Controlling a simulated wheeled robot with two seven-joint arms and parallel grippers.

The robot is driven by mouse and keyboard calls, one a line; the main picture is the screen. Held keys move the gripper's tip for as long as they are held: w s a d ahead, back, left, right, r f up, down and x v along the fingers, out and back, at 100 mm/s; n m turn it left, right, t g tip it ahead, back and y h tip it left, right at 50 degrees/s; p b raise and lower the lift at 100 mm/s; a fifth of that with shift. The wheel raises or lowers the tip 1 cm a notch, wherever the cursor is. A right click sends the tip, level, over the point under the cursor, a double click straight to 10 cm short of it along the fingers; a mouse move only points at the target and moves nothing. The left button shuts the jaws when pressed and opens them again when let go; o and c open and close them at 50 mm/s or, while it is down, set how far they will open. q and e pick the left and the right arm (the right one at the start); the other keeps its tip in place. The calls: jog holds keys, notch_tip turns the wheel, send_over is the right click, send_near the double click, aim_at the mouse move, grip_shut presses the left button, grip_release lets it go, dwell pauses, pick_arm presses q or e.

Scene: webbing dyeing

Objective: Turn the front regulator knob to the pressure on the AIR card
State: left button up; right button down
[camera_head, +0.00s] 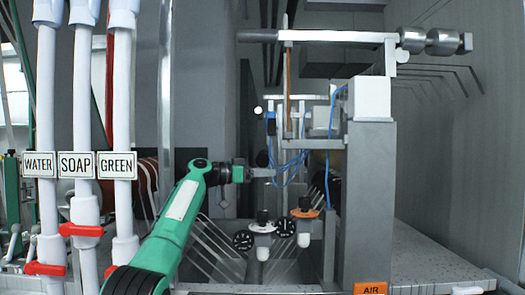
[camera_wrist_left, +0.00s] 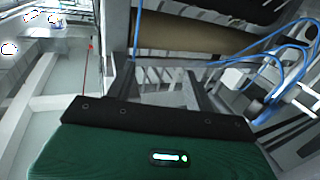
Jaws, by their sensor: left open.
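Two small regulators stand side by side low in the middle of the head view. One has a black knob over a white ring (camera_head: 262,227), with a black round gauge (camera_head: 243,240) at its left. The other has a black knob over an orange ring (camera_head: 304,213), with a black gauge (camera_head: 285,227) at its left. The gauge readings are too small to read. The orange AIR card (camera_head: 370,288) is at the bottom edge; only its word is legible. My left gripper (camera_head: 268,173) is open, above and apart from both knobs. My right gripper is not in view.
White pipes with red valve handles and WATER (camera_head: 38,164), SOAP (camera_head: 76,164) and GREEN (camera_head: 117,165) signs stand at left. A grey post (camera_head: 368,200) rises right of the regulators. Blue hoses (camera_head: 290,165) hang near my left gripper, and also show in the left wrist view (camera_wrist_left: 268,58).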

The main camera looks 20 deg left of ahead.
pick_arm(q)
notch_tip(320, 180, up, 7)
jog(key=p, duration=0.2)
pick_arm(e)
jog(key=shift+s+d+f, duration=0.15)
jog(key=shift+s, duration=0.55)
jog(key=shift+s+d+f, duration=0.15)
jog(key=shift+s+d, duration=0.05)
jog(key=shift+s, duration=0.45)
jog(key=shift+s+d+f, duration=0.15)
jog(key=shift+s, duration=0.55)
